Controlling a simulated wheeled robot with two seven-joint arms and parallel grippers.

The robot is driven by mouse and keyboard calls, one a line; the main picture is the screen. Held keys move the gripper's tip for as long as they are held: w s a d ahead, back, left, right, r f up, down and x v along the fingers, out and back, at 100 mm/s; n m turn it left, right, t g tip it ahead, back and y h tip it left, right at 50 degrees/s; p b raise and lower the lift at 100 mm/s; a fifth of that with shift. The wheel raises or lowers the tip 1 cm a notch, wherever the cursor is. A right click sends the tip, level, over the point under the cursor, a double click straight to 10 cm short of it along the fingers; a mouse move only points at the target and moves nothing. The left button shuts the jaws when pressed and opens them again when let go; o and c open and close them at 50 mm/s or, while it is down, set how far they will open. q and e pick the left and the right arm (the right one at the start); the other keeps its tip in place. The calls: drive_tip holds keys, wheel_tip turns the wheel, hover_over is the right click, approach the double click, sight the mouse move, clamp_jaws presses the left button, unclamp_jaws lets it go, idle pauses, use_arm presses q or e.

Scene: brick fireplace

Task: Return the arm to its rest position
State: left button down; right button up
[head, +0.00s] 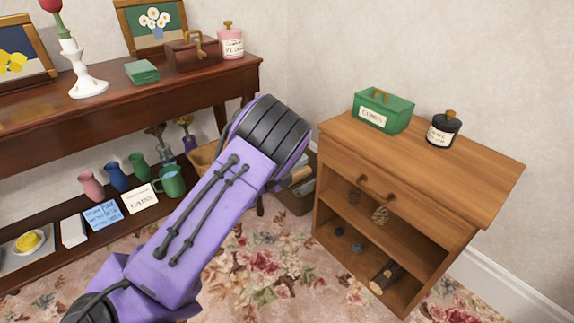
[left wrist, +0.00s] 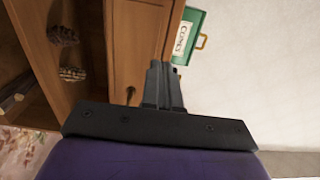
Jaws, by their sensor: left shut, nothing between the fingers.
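My left arm (head: 205,215), purple with a dark ribbed joint, reaches up from the lower left across the middle of the head view. Its gripper cannot be made out there. In the left wrist view my left gripper (left wrist: 163,72) is shut and empty, its two dark fingers together. Its tips appear in front of the small wooden cabinet (left wrist: 122,50) and near the green box (left wrist: 187,35); no contact can be made out. My right gripper is not in view.
The wooden cabinet (head: 470,185) bears the green box (head: 383,110) and a black jar (head: 443,129). Its open shelves hold pine cones and logs (head: 386,277). A long dark console table (head: 120,95) with pictures and pots stands at left. Flowered carpet (head: 265,270) lies between.

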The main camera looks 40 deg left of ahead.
use_arm(q)
drive_tip(key=s+a+f+n+g+y, duration=0.2)
drive_tip(key=s+f+n+g+y, duration=0.55)
drive_tip(key=s+f+n, duration=1.3)
drive_tip(key=s+d+f+n+g, duration=0.3)
drive_tip(key=s+d+f+n, duration=0.1)
drive_tip(key=s, duration=0.5)
drive_tip(key=s+d+f+n+g, duration=0.3)
drive_tip(key=s+d+g, duration=0.1)
drive_tip(key=s, duration=0.6)
wheel_tip(320, 180, up, 26)
drive_tip(key=w+p, duration=0.1)
drive_tip(key=p, duration=2.5)
drive_tip(key=shift+w, duration=0.15)
drive_tip(key=shift+f+y, duration=0.1)
drive_tip(key=shift+y, duration=0.15)
